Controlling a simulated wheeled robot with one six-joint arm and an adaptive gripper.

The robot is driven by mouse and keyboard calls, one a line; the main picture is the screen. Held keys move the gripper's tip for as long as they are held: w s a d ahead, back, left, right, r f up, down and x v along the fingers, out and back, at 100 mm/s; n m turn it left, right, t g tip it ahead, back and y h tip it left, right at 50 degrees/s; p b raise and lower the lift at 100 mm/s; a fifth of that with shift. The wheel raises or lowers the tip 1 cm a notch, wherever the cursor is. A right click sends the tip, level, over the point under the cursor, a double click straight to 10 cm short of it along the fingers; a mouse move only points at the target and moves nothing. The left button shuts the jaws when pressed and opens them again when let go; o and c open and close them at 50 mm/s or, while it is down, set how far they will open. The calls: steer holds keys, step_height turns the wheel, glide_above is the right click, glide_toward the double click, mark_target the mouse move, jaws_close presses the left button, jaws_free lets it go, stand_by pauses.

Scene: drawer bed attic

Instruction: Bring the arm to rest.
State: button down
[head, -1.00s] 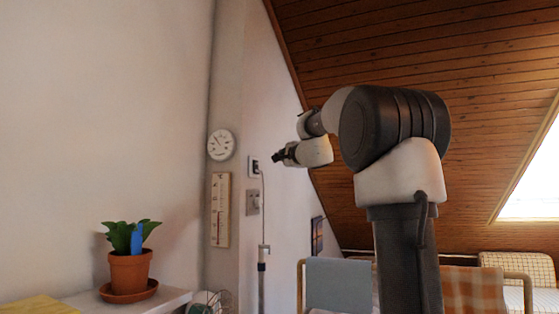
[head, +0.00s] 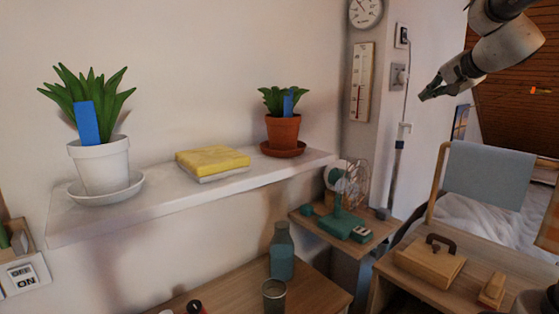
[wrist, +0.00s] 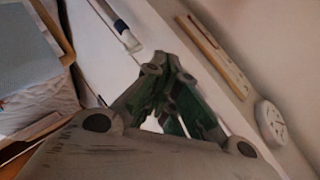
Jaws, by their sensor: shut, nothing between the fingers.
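My gripper (head: 432,90) shows at the upper right of the head view, raised in the air and pointing left towards the wall with the thermometer and switches. It is shut and empty. In the wrist view the closed fingers (wrist: 172,85) meet in the middle, with nothing between them. Part of my arm shows above and to the right of it.
A wall shelf (head: 230,192) holds a white pot (head: 100,165), a yellow sponge-like block (head: 212,160) and a terracotta pot (head: 283,132). Below are a teal bottle (head: 281,252), a cup (head: 275,296), a green fan (head: 345,215) and a wooden box (head: 430,261). A towel rail (head: 440,185) stands below my gripper.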

steer(key=s+a+f+n+g, duration=0.2)
steer(key=s+f, duration=0.4)
steer(key=s, duration=0.5)
steer(key=s+a+f+n+g+h, duration=0.1)
steer(key=s+f+n, duration=0.4)
steer(key=s, duration=0.6)
steer(key=s+a+f+n+g, duration=0.3)
steer(key=s+f+g, duration=0.2)
steer(key=s+f, duration=0.4)
steer(key=s, duration=0.3)
steer(key=shift+a+f+n+h, duration=0.15)
steer(key=shift+a+n+h, duration=0.05)
steer(key=shift+n+h, duration=0.2)
steer(key=shift+s, duration=0.15)
